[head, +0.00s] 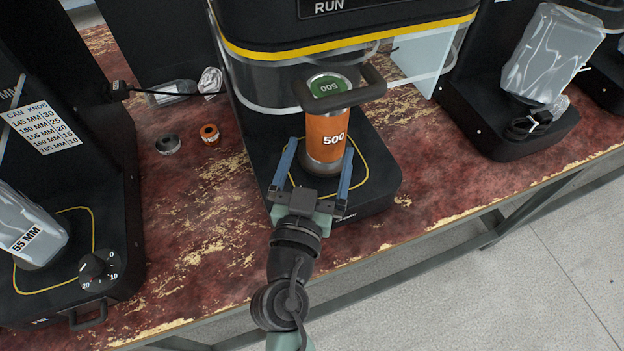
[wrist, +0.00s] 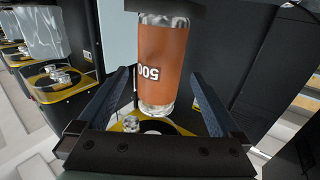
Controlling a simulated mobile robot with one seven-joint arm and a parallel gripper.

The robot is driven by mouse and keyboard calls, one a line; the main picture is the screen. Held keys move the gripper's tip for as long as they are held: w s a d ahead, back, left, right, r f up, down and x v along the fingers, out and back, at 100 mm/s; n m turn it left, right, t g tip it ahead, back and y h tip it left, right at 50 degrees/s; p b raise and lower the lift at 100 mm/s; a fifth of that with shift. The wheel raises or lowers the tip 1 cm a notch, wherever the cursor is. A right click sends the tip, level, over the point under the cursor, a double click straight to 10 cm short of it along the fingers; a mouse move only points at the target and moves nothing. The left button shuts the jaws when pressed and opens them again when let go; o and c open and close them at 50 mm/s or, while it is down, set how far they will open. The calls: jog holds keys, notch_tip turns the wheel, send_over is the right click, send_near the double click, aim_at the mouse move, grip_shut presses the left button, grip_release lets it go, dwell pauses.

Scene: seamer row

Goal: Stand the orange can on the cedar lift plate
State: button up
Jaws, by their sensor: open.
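The orange can (head: 326,138), marked 500 with a green top, stands upright in the middle machine, inside the yellow outline on its base. It also shows in the wrist view (wrist: 162,60). A round lift plate (head: 320,169) shows at its foot; I cannot tell whether the can's bottom rests fully on it. The label on the machine's front edge is mostly hidden by my gripper, so I cannot read cedar. My gripper (head: 320,146) is open, its blue fingers either side of the can's lower part. In the wrist view my gripper (wrist: 160,74) has gaps beside the can.
A black handle (head: 366,92) of the raised clear guard hangs close by the can's top. A dark ring (head: 168,144) and an orange-and-black ring (head: 210,134) lie on the worn red bench. A bagged machine (head: 555,55) stands right, another machine with a knob (head: 98,268) left.

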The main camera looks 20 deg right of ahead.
jog(key=shift+b+v, duration=0.5)
jog(key=shift+v, duration=1.95)
